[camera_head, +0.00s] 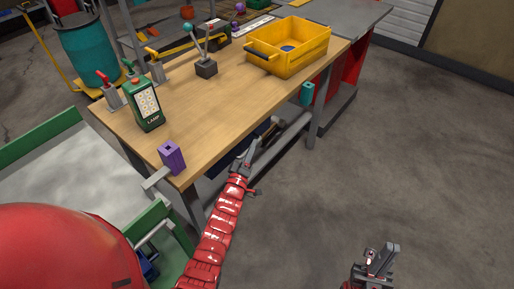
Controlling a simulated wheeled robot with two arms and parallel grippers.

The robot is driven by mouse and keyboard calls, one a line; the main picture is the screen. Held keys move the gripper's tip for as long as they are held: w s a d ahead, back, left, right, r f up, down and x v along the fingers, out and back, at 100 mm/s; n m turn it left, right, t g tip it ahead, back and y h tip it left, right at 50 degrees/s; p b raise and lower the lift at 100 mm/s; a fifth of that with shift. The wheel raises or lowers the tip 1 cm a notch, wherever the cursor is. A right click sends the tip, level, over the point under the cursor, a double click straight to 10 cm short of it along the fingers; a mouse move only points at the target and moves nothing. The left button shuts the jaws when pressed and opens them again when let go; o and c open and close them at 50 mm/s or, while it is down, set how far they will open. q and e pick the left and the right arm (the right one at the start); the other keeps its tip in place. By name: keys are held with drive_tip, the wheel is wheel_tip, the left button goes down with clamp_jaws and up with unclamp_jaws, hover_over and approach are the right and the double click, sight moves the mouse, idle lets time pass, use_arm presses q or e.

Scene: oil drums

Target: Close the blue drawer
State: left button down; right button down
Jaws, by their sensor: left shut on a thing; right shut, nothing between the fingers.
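The blue drawer (263,128) shows only as a dark blue strip under the front edge of the wooden workbench (225,105). Most of it is hidden by the bench top and by my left arm, so I cannot tell how far it stands out. My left gripper (251,147), at the end of the red arm, is at the drawer's front, just below the bench edge. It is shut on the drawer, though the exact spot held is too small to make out. My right gripper (382,257) is shut and empty, low over the floor at the bottom right, well apart from the bench.
On the bench are a yellow crate (317,45), a green lamp box (146,107), a lever box (206,68) and a purple block (171,157) at the near corner. A teal drum (88,50) stands at the back left. Floor on the right is clear.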

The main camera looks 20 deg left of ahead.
use_arm(q)
drive_tip(key=shift+a, duration=0.15)
drive_tip(key=c, duration=1.2)
unclamp_jaws()
drive_tip(key=shift+a, duration=0.1)
drive_tip(key=shift+o, duration=0.2)
drive_tip(key=p+v, duration=0.1)
drive_tip(key=v, duration=1.6)
drive_tip(key=shift+s, duration=0.2)
